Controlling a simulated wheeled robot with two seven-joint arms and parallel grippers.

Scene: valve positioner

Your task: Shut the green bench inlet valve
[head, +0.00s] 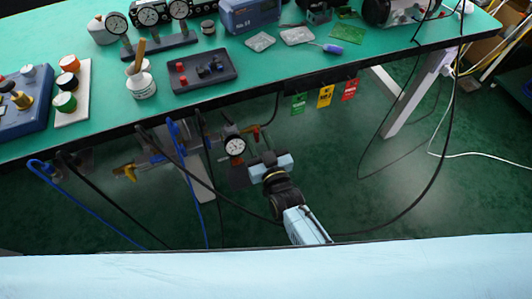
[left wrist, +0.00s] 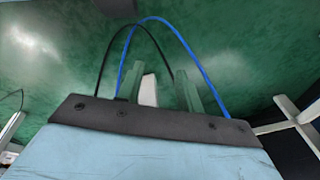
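Under the bench's front edge runs a pipe assembly with a round white-faced gauge (head: 234,146). A yellow handle (head: 130,171) is at its left end and a small red handle (head: 256,134) is near the gauge. I cannot make out a green valve handle; my right gripper and the hanging cables cover part of the assembly. My right gripper (head: 262,164) is beside the gauge, at its lower right; its fingers are too small and dark to read. My left gripper shows in the left wrist view (left wrist: 159,70), its two fingers apart with nothing clearly held; it is not identifiable in the head view.
Blue and black cables (head: 205,215) hang below the bench (head: 270,95); a blue cable (left wrist: 198,60) also loops behind my left fingers. Green, yellow and red tags (head: 325,96) hang from the edge. A white bench leg (head: 405,105) stands at right. Floor right of my arm is mostly open.

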